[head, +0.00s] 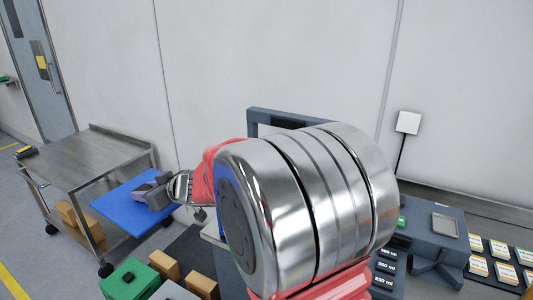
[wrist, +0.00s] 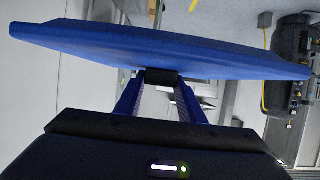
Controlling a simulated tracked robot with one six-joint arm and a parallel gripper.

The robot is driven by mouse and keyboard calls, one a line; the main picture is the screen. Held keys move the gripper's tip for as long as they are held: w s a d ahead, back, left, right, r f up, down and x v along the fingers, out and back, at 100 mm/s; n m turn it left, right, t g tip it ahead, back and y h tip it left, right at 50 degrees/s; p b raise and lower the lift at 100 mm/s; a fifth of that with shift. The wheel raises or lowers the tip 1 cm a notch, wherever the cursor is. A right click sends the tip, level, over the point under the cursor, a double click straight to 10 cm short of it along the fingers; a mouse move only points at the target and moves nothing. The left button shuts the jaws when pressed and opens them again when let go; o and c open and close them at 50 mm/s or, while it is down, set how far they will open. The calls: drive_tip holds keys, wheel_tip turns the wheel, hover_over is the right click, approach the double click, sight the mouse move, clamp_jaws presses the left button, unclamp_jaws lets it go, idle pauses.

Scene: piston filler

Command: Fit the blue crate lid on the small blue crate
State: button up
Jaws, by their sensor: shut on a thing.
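The blue crate lid (head: 128,207) is a flat blue panel. My gripper (head: 155,191) is shut on it and holds it up in the air, in front of the steel cart from the head view. In the wrist view the lid (wrist: 160,47) spans the picture nearly edge-on, slightly tilted. The fingers of my gripper (wrist: 161,78) close on a small dark grip at the middle of the lid. I cannot make out the small blue crate in either view; my arm covers much of the head view's middle.
A steel cart (head: 85,157) stands at the left with cardboard boxes (head: 78,215) on its lower shelf. A green box (head: 130,280) and a cardboard box (head: 164,265) sit at the bottom. A grey machine (head: 432,234) and labelled cards (head: 497,249) are at the right.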

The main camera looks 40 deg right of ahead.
drive_tip(key=d+r, duration=0.1)
drive_tip(key=d, duration=0.2)
drive_tip(key=d+r, duration=0.1)
drive_tip(key=d, duration=0.2)
drive_tip(key=d+r, duration=0.1)
drive_tip(key=d, duration=0.1)
drive_tip(key=shift+w+d, duration=0.1)
drive_tip(key=shift+d, duration=0.3)
drive_tip(key=s+d+r, duration=0.1)
drive_tip(key=s+d, duration=0.5)
drive_tip(key=d, duration=0.6)
drive_tip(key=s+d+r, duration=0.1)
drive_tip(key=s+d, duration=0.6)
drive_tip(key=d, duration=0.5)
drive_tip(key=shift+y, duration=0.3)
drive_tip(key=shift+f, duration=2.6)
drive_tip(key=shift+s, duration=0.2)
drive_tip(key=shift+f, duration=0.4)
